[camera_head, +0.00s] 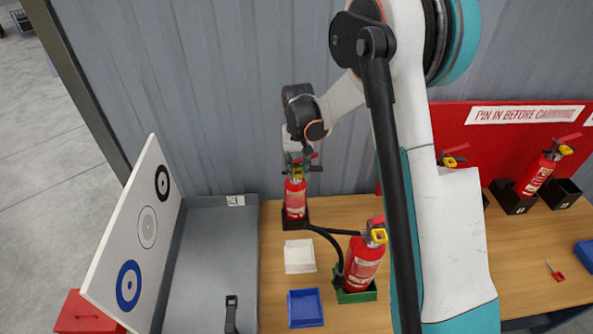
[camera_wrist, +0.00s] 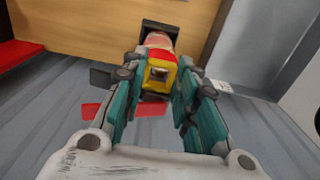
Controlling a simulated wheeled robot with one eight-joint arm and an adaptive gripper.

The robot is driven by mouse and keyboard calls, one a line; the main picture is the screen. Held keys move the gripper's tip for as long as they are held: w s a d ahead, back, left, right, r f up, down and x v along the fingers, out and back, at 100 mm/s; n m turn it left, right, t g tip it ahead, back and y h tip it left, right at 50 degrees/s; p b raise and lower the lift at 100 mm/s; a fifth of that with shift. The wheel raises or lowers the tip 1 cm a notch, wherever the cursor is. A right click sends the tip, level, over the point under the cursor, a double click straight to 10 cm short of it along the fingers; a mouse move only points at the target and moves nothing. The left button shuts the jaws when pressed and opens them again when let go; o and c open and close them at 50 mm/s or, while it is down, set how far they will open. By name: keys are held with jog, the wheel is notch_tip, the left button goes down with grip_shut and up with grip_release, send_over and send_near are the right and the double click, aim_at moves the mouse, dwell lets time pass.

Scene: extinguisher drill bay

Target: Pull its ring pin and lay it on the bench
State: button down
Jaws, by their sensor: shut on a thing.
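A red extinguisher (camera_head: 295,198) stands upright in a black holder at the back of the wooden bench (camera_head: 277,275). The ring pin also shows small at the extinguisher's head in the head view (camera_head: 297,173). The pin still appears to be at the extinguisher's head; its shaft is hidden. The extinguisher's red lever (camera_wrist: 140,109) shows beyond the fingers.
A grey tray with a target board (camera_head: 145,228) is left. My arm hides the bench's middle.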

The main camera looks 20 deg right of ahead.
jog(key=shift+s+a+f+b, duration=0.1)
jog(key=shift+s+a+b, duration=0.15)
jog(key=shift+s, duration=0.75)
jog(key=shift+s+a+b, duration=0.2)
jog(key=shift+s, duration=0.8)
jog(key=shift+s, duration=0.1)
jog(key=shift+s+a, duration=0.15)
jog(key=shift+s, duration=0.55)
jog(key=shift+s+a, duration=0.1)
jog(key=shift+s, duration=0.55)
jog(key=shift+f, duration=0.1)
